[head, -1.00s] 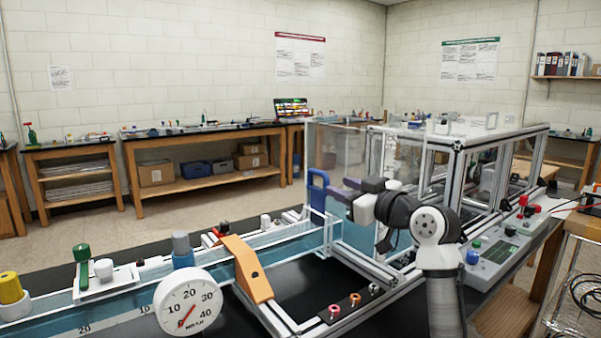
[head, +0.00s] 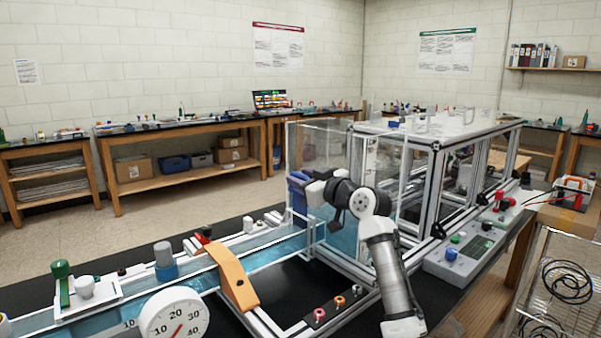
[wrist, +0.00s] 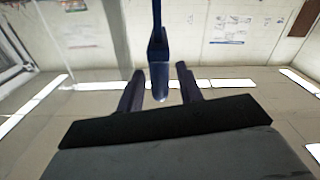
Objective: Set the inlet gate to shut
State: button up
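The inlet gate's blue handle (head: 298,203) stands upright at the end of the clear water channel, beside the framed tank. My gripper (head: 303,181) is at the handle in the head view and partly covers it. In the wrist view the blue handle (wrist: 157,50) comes down between the two dark fingers of my gripper (wrist: 160,88). The fingers are apart, with a narrow gap showing on each side of the handle. The gate plate's exact position is hard to tell.
An orange bracket (head: 233,274) spans the channel, with a round dial gauge (head: 174,318) in front. The aluminium-framed tank (head: 436,185) stands right of the handle. A control box with coloured knobs (head: 470,250) sits at the right.

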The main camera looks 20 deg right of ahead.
jog(key=shift+w+a, duration=0.2)
jog(key=shift+w, duration=0.25)
grip_shut()
jog(key=shift+w, duration=0.1)
